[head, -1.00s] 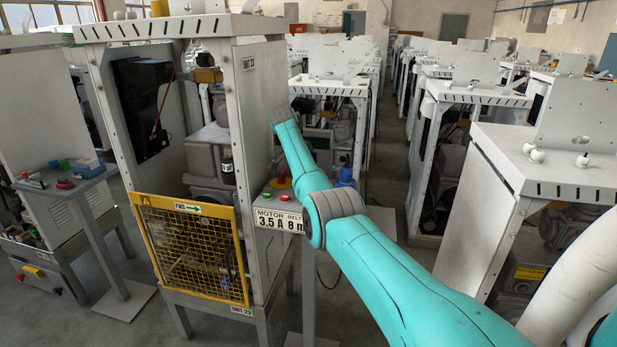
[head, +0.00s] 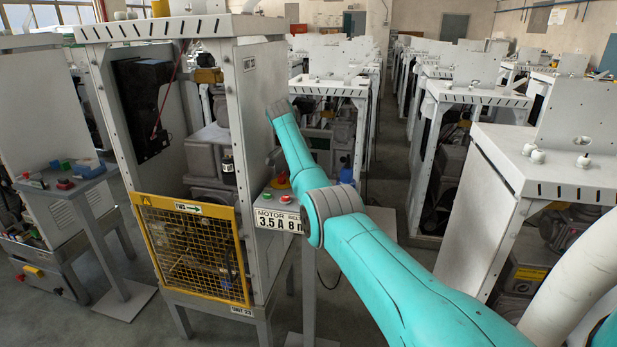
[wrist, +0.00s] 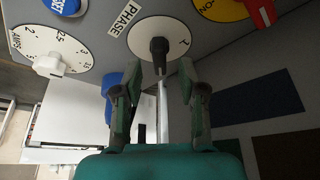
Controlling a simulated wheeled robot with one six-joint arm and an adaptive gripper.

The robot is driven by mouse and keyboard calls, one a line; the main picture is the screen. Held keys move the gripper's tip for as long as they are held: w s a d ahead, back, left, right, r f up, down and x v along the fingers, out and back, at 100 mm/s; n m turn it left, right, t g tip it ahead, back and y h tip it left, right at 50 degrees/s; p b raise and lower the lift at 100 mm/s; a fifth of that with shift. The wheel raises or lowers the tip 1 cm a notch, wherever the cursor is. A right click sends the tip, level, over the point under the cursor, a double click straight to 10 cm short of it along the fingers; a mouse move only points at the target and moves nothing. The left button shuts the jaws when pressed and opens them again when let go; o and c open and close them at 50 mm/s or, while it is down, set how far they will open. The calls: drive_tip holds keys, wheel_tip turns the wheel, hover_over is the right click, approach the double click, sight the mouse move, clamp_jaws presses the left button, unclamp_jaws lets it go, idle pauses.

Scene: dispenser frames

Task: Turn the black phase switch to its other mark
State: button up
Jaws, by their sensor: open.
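The black phase switch (wrist: 159,47) sits on a round white dial (wrist: 143,28) in the wrist view, beside the PHASE label (wrist: 124,18). A small dark mark shows near the right rim of the dial. The switch's exact pointing direction is hard to tell. My gripper (wrist: 161,70) is open, its two fingers on either side of the switch's lower end, with visible gaps on both sides. I cannot tell whether the fingertips reach its depth. In the head view my arm hides the switch, and my fingers do not show clearly.
On the same panel are a white amps knob (wrist: 48,65), a blue RESET knob (wrist: 62,5), a yellow ON disc (wrist: 222,8) with a red handle (wrist: 261,12), and a blue part (wrist: 110,82) left of my gripper. The unit frame (head: 252,150) stands close beside my arm.

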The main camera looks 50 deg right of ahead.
drive_tip(key=v, duration=1)
drive_tip(key=shift+f, duration=0.1)
